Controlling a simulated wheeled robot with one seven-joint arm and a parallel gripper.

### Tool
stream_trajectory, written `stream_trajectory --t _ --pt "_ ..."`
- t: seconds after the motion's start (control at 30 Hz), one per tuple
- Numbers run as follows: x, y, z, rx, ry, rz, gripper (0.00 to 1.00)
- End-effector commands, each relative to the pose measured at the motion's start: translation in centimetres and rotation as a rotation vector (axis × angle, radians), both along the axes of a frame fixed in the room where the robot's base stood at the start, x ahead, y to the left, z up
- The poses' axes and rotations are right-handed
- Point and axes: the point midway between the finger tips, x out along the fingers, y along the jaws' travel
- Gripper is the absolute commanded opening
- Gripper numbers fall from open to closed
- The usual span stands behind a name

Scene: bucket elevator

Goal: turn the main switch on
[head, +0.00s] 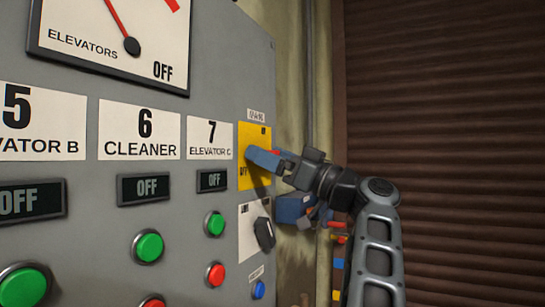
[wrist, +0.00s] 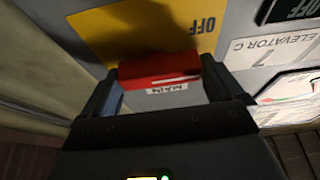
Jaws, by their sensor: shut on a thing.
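The main switch has a yellow plate (head: 255,180) near the right edge of the grey panel, with a small label (head: 256,114) above it. In the wrist view the plate (wrist: 115,25) shows upside-down OFF lettering, and the label (wrist: 167,89) reads MAIN. The switch's red handle (wrist: 158,68) lies crosswise between the fingers of my gripper (wrist: 160,85), which is shut on it. In the head view my gripper (head: 262,158) reaches the plate from the right and covers most of the handle. I cannot tell the handle's exact angle.
Below the plate are a black rotary knob (head: 264,233) and a blue button (head: 258,290). Green button (head: 215,224) and red button (head: 216,275) sit to the left, under an OFF display (head: 212,181). A brown shutter (head: 450,100) stands at right.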

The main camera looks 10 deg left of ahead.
Motion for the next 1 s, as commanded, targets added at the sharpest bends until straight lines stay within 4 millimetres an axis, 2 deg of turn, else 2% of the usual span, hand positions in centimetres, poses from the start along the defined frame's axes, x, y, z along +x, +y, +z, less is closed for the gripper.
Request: stream_trajectory --t 0.1,0.47,1.0 --pt "0.00 -0.02 0.00 0.000 0.000 0.000 0.64" --pt "-0.04 -0.07 -0.05 0.027 0.070 -0.001 0.64" --pt "-0.02 -0.11 0.32 0.182 0.500 -0.005 0.64"
